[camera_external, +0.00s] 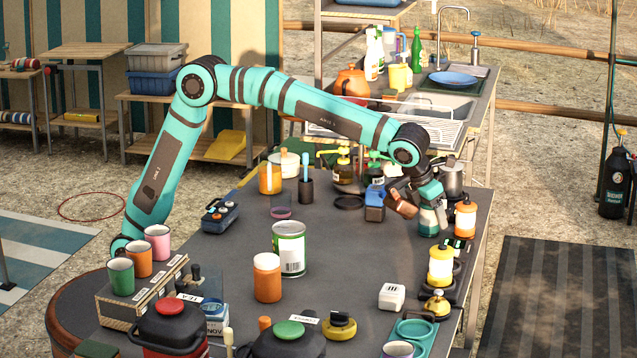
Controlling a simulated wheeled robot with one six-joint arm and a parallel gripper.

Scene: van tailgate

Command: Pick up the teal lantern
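The teal lantern (429,222), with a pale middle and teal ends, stands toward the right side of the dark table. My gripper (420,203) is right at it, with the arm reaching across from the left and bending down. A brown part shows on the lantern's left side. The gripper covers part of the lantern's upper end. I cannot tell whether the fingers are apart or closed on it. The lantern looks upright, at or close to the table top.
An orange lantern (465,218) stands close on the right and a yellow lantern (441,266) in front. A blue object (375,207) and pump bottles (343,166) are to the left and behind. A white box (391,297) is nearer. The table's middle is fairly clear.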

